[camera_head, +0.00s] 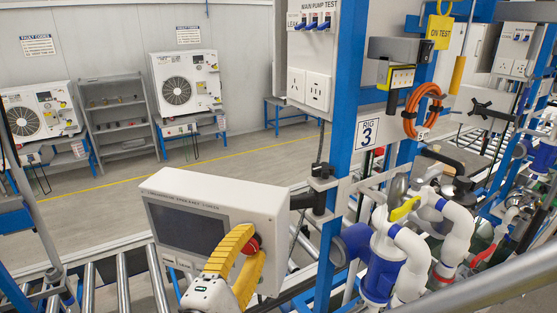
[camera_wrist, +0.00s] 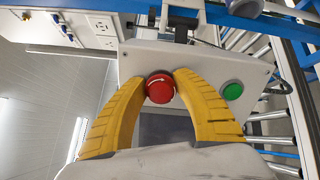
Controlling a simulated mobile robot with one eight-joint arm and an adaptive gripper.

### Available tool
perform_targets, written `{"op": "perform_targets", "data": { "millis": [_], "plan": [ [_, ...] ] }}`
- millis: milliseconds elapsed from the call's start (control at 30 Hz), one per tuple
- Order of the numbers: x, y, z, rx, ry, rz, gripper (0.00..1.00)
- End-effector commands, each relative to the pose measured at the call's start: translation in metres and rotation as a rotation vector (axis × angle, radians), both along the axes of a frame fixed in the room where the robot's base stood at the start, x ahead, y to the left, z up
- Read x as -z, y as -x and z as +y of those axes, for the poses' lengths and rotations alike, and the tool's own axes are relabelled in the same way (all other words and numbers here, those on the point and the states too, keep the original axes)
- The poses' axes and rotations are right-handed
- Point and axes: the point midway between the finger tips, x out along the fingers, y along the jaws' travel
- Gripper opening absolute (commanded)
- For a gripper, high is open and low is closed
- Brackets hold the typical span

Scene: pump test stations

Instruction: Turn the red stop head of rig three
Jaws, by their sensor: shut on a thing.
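The red stop head (camera_wrist: 160,89) is a round red knob with a white arrow mark, on the face of a white control box (camera_head: 245,205). In the head view the red stop head (camera_head: 252,246) shows between my yellow fingers. My gripper (camera_wrist: 161,85) has its two fingertips on either side of the knob, shut on it. In the head view my gripper (camera_head: 247,243) reaches up from the bottom to the box's right part.
A green button (camera_wrist: 233,91) sits right of the red head in the wrist view. A dark screen (camera_head: 186,228) fills the box's left part. White and blue pipes (camera_head: 403,250) with a yellow-handled valve stand close on the right. Metal rollers (camera_head: 125,285) lie left of the box.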

Motion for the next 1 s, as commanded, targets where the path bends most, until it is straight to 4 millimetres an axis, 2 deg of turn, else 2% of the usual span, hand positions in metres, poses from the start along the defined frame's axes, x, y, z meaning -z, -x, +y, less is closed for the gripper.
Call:
{"op": "perform_targets", "data": {
  "millis": [500, 1000],
  "plan": [
    [0.0018, 0.0000, 0.0000, -0.001, -0.311, -0.088, 0.04],
    [0.0013, 0.0001, 0.0000, -0.001, -0.368, -0.104, 0.04]
  ]
}}
